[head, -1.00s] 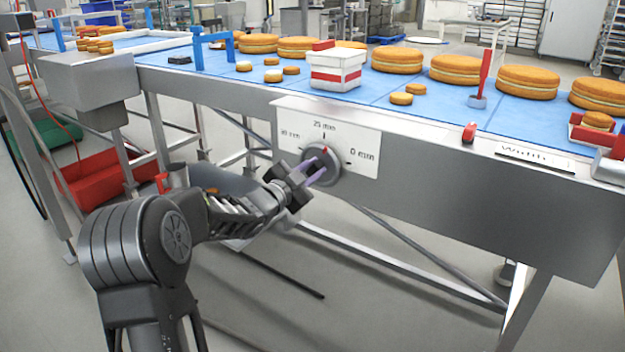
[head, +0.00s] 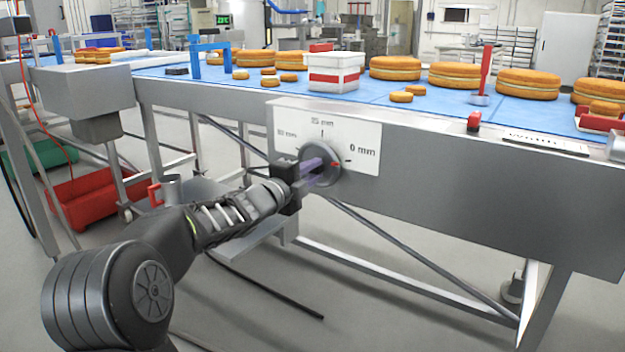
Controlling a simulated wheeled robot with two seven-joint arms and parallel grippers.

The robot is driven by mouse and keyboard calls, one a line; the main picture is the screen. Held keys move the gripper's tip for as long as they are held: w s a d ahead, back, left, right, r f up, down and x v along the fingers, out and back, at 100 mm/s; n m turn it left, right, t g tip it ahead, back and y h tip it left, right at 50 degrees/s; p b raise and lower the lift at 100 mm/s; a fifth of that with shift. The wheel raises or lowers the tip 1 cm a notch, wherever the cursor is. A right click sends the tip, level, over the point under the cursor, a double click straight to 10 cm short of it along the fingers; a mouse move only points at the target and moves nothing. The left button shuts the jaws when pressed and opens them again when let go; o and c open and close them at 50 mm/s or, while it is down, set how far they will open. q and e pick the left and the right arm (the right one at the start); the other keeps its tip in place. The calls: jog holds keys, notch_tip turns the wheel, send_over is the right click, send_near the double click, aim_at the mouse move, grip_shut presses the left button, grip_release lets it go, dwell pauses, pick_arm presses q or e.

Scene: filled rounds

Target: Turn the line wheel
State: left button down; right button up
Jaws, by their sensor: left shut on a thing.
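The line wheel (head: 331,176) is a round grey dial on the conveyor's front side. Its white scale plate (head: 360,128) is marked 0 mm at the right, a middle mark at the top and another mark at the left. The wheel's red pointer is at its right side, towards 0 mm. My left gripper (head: 313,168) comes in from the left and is shut on the wheel, its purple fingers covering part of the wheel's face. My right gripper is not in view.
The conveyor's blue belt (head: 375,110) carries several round cakes, small biscuits and a white-and-red box (head: 335,72). A red knob (head: 474,122) sits on the front edge to the right. Red (head: 90,200) and green crates stand beneath at the left.

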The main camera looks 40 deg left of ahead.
pick_arm(q)
jog(key=shift+f+m, duration=0.15)
jog(key=shift+m, duration=0.25)
jog(key=c, duration=1.3)
grip_release()
jog(key=s+p, duration=0.1)
jog(key=s, duration=0.6)
jog(key=shift+s+d, duration=0.1)
jog(key=shift+s, duration=0.3)
